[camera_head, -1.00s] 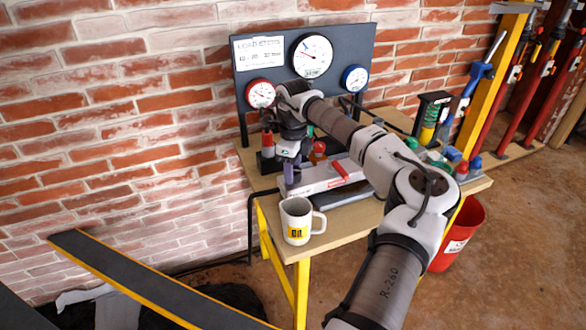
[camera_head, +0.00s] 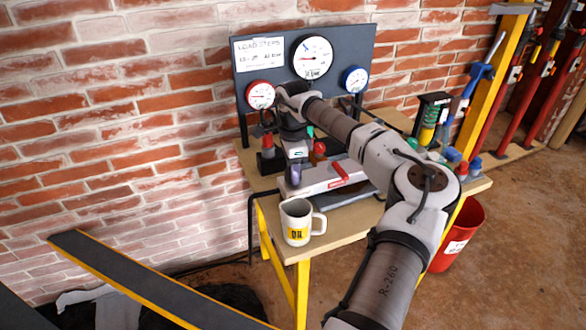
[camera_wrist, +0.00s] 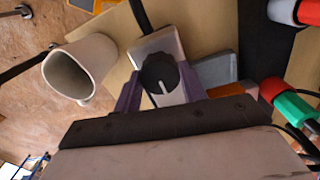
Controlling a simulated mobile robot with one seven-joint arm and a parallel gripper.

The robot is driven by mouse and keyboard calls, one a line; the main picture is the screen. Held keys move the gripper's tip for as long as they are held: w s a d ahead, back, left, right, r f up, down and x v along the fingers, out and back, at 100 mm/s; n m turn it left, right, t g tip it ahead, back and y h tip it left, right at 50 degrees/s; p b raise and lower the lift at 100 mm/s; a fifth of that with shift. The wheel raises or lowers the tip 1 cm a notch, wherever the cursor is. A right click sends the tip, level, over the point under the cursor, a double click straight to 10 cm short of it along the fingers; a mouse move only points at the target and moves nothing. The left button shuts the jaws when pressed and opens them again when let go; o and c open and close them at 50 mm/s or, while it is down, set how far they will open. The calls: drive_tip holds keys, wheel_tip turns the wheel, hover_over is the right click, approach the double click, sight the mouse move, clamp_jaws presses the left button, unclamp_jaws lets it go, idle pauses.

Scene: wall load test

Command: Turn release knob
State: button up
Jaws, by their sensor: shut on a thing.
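The release knob (camera_wrist: 158,72) is a dark, lobed knob with a pale line on its face, at the end of a grey metal body in the wrist view. My gripper (camera_wrist: 157,85) has its two purple-grey fingers on either side of the knob, shut on it. In the head view my gripper (camera_head: 293,176) is at the left end of the light grey pump unit (camera_head: 318,177) on the table. The knob is mostly hidden there by the fingers.
A white mug (camera_head: 297,222) stands close by at the table's front left corner. A red handle (camera_head: 340,172) lies on the pump unit. A gauge panel (camera_head: 345,105) rises behind, and a red bucket (camera_head: 462,235) stands to the right.

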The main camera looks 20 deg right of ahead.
drive_tip(key=shift+r, duration=0.1)
idle(0.3)
drive_tip(key=o, duration=1)
wheel_tip(320, 180, up, 14)
drive_tip(key=shift+w+f+b, duration=0.1)
drive_tip(key=shift+b, duration=0.9)
drive_tip(key=shift+f, duration=0.1)
